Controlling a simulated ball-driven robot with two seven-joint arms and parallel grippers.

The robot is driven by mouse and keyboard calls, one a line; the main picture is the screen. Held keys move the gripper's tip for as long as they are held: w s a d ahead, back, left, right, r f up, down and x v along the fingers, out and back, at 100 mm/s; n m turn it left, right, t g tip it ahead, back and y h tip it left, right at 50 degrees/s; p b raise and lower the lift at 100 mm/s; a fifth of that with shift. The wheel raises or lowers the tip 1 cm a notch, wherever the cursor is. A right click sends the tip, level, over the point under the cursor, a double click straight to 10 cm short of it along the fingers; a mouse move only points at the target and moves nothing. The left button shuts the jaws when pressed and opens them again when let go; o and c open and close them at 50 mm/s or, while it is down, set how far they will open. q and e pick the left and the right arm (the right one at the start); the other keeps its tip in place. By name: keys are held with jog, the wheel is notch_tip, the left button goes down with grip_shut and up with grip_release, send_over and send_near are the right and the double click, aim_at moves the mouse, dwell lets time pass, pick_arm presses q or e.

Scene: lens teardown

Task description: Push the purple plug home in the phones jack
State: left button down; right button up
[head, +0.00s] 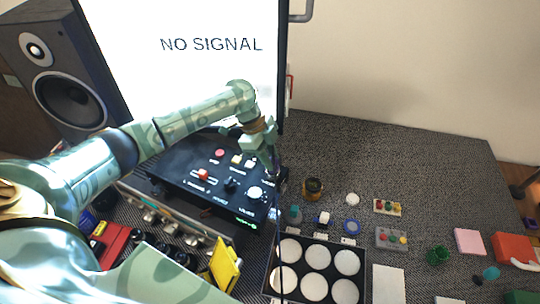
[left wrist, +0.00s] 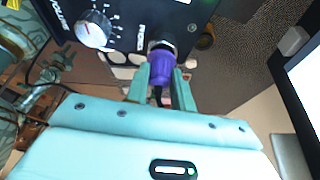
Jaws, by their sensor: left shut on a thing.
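The purple plug (left wrist: 161,66) is in the left wrist view, between the two fingers of my left gripper (left wrist: 161,84), with a dark cable behind it. Its front end is at the phones jack (left wrist: 163,45) on the black device's panel, beside the printed label. A dark ring shows at the jack; how deep the plug sits I cannot tell. In the head view my left gripper (head: 268,155) is at the far right edge of the black device (head: 205,185) and hides the plug and jack. My right gripper is not in view.
A white volume knob (left wrist: 93,29) is beside the jack. A monitor (head: 190,50) reading NO SIGNAL and a speaker (head: 70,85) stand behind. A tray (head: 308,242) with round white discs, a brown jar (head: 313,188) and small parts lie right.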

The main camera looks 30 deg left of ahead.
pick_arm(q)
jog(key=shift+f, duration=0.45)
jog(key=c, duration=1.1)
grip_release()
jog(key=shift+r, duration=0.1)
jog(key=p+v, duration=0.2)
jog(key=v, duration=1.4)
jog(key=shift+p, duration=0.3)
jog(key=shift+s, duration=0.1)
